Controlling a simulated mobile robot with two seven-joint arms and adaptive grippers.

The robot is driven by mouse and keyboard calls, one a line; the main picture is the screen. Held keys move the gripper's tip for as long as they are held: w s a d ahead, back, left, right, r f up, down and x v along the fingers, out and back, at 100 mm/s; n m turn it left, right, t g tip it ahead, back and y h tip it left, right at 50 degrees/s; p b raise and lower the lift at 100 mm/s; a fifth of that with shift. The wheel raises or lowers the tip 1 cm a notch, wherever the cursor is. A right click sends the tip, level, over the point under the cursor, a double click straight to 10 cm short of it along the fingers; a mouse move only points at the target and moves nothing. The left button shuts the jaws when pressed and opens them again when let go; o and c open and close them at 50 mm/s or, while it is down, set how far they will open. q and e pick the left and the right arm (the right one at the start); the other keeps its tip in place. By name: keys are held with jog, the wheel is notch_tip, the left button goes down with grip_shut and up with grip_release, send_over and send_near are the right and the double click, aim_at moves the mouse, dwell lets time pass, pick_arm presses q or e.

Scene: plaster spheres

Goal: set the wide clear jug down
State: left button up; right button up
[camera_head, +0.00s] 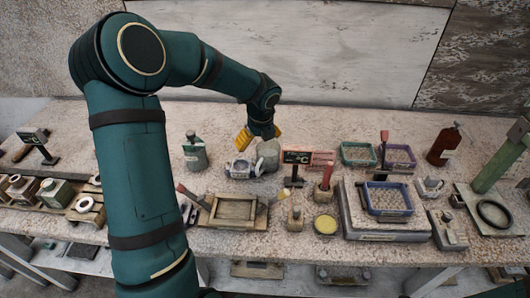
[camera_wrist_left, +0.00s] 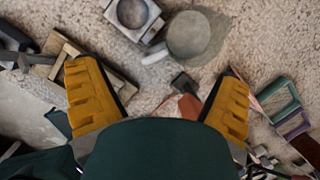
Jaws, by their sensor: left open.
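The wide clear jug (camera_head: 268,155) looks greyish and rounded and stands on the stone-topped table, just below my left gripper in the head view. In the left wrist view the jug (camera_wrist_left: 190,36) is seen from above, with its round rim and a pale handle at its lower left. My left gripper (camera_head: 259,136) has yellow fingers spread wide. In the left wrist view nothing is between its fingertips (camera_wrist_left: 156,74), and the jug lies beyond them, apart from both. My right gripper is not in view.
A pale square block with a round hollow (camera_head: 239,168) stands close beside the jug. A grey-green bottle (camera_head: 194,152) is to the left, a wooden tray (camera_head: 229,222) in front, and a black sign (camera_head: 296,157) to the right. Bare table lies behind.

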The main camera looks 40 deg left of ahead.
aim_at(260, 164)
pick_arm(q)
jog(key=s+a+r+n+h+p, duration=0.2)
jog(key=a+n+h+p, duration=0.1)
jog(key=a+n+h, duration=0.3)
jog(key=shift+n+g+h, duration=0.4)
jog(key=shift+n, duration=0.1)
jog(key=x, duration=0.6)
jog(key=d+x, duration=0.1)
jog(key=x, duration=0.2)
jog(key=shift+w+d+r+b, duration=0.1)
jog(key=shift+w+r+b, duration=0.15)
jog(key=shift+r+b, duration=0.05)
jog(key=shift+w+a+b+x, duration=0.1)
jog(key=shift+w+b+x, duration=0.05)
jog(key=shift+x, duration=1.2)
jog(key=shift+w+a+b+x, duration=0.1)
jog(key=shift+w+b+x, duration=0.05)
jog(key=shift+x, duration=1.15)
jog(key=c, duration=1.4)
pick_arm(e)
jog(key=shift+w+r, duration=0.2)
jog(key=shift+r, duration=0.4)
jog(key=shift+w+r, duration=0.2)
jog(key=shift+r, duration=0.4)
